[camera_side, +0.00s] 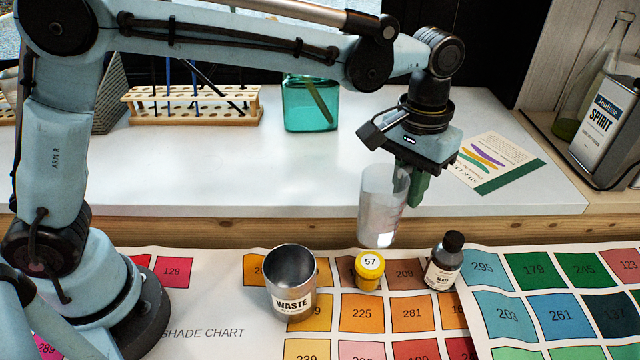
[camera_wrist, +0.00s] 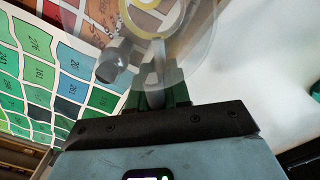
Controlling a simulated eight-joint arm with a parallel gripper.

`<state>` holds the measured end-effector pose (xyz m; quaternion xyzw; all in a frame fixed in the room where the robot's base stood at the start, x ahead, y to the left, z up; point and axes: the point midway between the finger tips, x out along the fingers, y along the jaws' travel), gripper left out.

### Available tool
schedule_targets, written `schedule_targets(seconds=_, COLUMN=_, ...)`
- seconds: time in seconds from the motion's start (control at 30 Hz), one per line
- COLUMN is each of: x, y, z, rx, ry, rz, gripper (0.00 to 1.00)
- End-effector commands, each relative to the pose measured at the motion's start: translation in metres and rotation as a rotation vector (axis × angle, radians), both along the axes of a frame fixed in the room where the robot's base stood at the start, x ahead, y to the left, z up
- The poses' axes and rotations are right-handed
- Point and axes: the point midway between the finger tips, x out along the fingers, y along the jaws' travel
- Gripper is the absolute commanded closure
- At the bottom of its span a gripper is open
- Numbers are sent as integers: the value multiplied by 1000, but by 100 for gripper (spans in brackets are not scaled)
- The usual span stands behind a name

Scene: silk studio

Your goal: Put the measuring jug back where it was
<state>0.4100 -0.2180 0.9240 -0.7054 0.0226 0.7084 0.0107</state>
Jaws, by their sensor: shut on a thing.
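The measuring jug (camera_side: 382,205) is a clear, whitish vessel with faint red marks, held upright in the air in front of the white shelf's edge. My gripper (camera_side: 412,180) is shut on it, with green fingers at the jug's right side. In the wrist view the jug (camera_wrist: 200,42) is a see-through shape over the top middle, with the green gripper fingers (camera_wrist: 158,98) at its near side. Its contents are hard to make out. The jug is above and behind the yellow pot and the dark bottle.
On the shade chart (camera_side: 215,335) stand a metal WASTE cup (camera_side: 292,300), a yellow pot (camera_side: 369,272) marked 57 and a dark-capped bottle (camera_side: 443,262). The white shelf (camera_side: 250,180) behind holds a wooden rack (camera_side: 190,106), a teal jar (camera_side: 311,105) and a card (camera_side: 500,163). A SPIRIT can (camera_side: 602,125) stands far right.

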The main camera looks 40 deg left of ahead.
Motion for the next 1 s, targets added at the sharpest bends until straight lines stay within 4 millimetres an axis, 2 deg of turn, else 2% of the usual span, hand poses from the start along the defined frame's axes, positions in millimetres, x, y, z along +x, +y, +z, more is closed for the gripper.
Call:
schedule_targets(seconds=0.03, x=-6, y=-17, z=-1, rx=-1, ry=0, rz=-58, gripper=100)
schedule_targets(seconds=0.17, x=-26, y=-62, z=-6, rx=-4, ry=0, rz=-222, gripper=100)
schedule_targets(seconds=0.3, x=-53, y=-110, z=-11, rx=-7, ry=1, rz=-411, gripper=100)
schedule_targets(seconds=0.4, x=-73, y=-137, z=-14, rx=-8, ry=3, rz=-521, gripper=100)
schedule_targets(seconds=0.5, x=-87, y=-155, z=-16, rx=-9, ry=2, rz=-600, gripper=100)
schedule_targets(seconds=0.67, x=-101, y=-170, z=-20, rx=-10, ry=3, rz=-671, gripper=100)
schedule_targets(seconds=1.0, x=-103, y=-173, z=-61, rx=-10, ry=3, rz=-683, gripper=100)
